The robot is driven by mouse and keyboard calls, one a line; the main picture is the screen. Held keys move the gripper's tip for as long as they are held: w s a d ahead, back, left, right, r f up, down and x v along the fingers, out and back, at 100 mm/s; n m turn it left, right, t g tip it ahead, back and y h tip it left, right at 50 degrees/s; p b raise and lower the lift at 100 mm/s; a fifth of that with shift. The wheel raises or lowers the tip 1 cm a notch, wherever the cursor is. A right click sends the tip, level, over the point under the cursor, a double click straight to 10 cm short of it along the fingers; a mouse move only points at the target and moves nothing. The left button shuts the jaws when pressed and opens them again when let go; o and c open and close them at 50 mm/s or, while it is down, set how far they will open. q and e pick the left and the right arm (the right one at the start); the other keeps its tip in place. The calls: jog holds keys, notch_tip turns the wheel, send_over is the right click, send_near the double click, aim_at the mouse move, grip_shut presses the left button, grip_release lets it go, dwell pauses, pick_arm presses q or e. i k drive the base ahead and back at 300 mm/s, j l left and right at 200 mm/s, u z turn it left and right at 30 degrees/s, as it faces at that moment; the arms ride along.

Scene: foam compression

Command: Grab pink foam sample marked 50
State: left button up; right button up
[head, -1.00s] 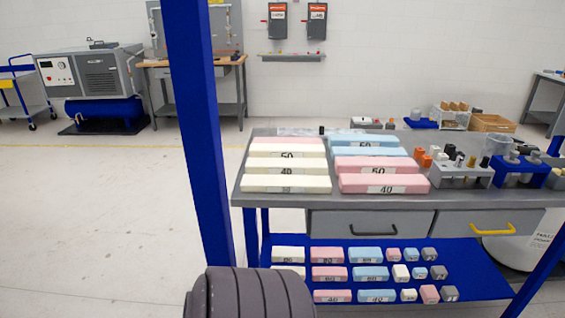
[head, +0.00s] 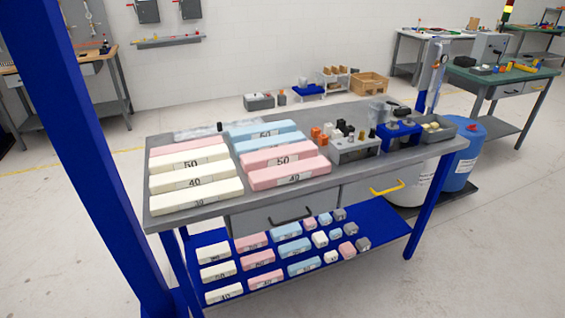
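The pink foam sample marked 50 (head: 262,157) lies flat on the grey tabletop (head: 222,208), in the right column of foam blocks. A pink block marked 40 (head: 270,181) lies directly in front of it and blue blocks (head: 250,138) lie behind it. Another pink block (head: 172,145) lies at the back of the left column, its label hidden. Neither of my grippers shows in the head view.
White foam blocks (head: 170,185) fill the left column. A grey holder (head: 355,152) with small parts stands to the right. A lower blue shelf (head: 385,230) carries smaller foam pieces. A thick blue post (head: 85,150) stands close at the left.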

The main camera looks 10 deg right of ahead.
aim_at(260, 160)
jog(key=i+j, duration=0.65)
jog(key=i, duration=0.15)
jog(key=i+j, duration=0.65)
jog(key=i, duration=0.2)
jog(key=l+u, duration=0.3)
jog(key=l, duration=0.2)
jog(key=l+u, duration=0.3)
jog(key=l, duration=0.2)
jog(key=l+u, duration=0.15)
jog(key=l, duration=0.45)
jog(key=z, duration=0.95)
